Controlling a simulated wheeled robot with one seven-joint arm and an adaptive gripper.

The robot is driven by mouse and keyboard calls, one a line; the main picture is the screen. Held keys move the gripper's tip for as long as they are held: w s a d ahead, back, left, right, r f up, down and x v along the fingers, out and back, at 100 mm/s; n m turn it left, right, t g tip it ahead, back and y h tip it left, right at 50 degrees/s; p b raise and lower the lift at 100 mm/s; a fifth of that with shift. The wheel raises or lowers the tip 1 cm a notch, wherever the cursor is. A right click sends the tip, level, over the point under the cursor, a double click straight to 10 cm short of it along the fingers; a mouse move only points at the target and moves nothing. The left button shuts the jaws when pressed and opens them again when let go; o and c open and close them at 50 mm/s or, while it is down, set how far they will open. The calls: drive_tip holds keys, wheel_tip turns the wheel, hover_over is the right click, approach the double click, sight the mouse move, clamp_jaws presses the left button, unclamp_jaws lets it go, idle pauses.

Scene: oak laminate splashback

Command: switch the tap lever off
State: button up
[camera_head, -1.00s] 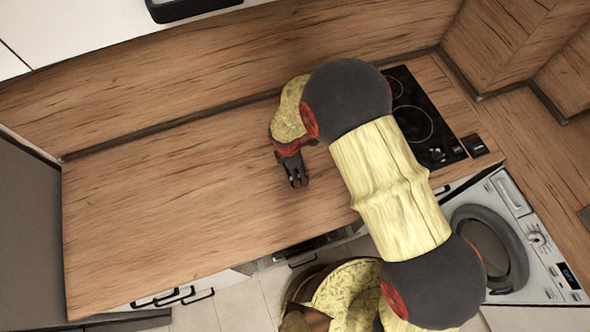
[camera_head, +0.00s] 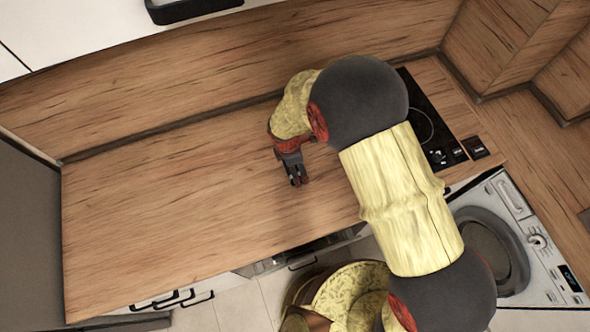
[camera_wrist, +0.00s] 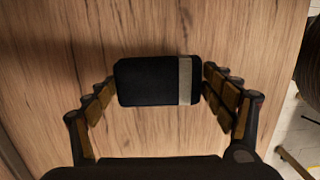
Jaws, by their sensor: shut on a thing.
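No tap or tap lever shows in either view. My gripper (camera_head: 298,181) is low over the wooden worktop, pointing down, left of the hob. In the wrist view my gripper (camera_wrist: 160,92) has its two fingers at either end of a dark block (camera_wrist: 146,81) with rounded corners and a silver band near its right end. The gripper is shut on this block. Wood grain fills the view behind it, and whether the block touches the worktop cannot be told. In the head view the block is too small and hidden to make out.
The oak worktop (camera_head: 170,220) is bare to the left of my gripper. A black hob (camera_head: 432,125) lies to the right, partly behind my arm. A wooden splashback (camera_head: 150,95) rises behind. A washing machine (camera_head: 515,235) stands at the lower right.

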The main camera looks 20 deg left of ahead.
drive_tip(key=d+r, duration=0.1)
drive_tip(key=r, duration=0.1)
drive_tip(key=s+d+r, duration=0.1)
drive_tip(key=d+r, duration=0.1)
drive_tip(key=s+d+r, duration=0.1)
drive_tip(key=r, duration=0.1)
drive_tip(key=shift+s+d, duration=0.1)
drive_tip(key=shift+d, duration=0.25)
drive_tip(key=s+d+r, duration=0.3)
drive_tip(key=d, duration=0.5)
drive_tip(key=shift+s+r, duration=0.4)
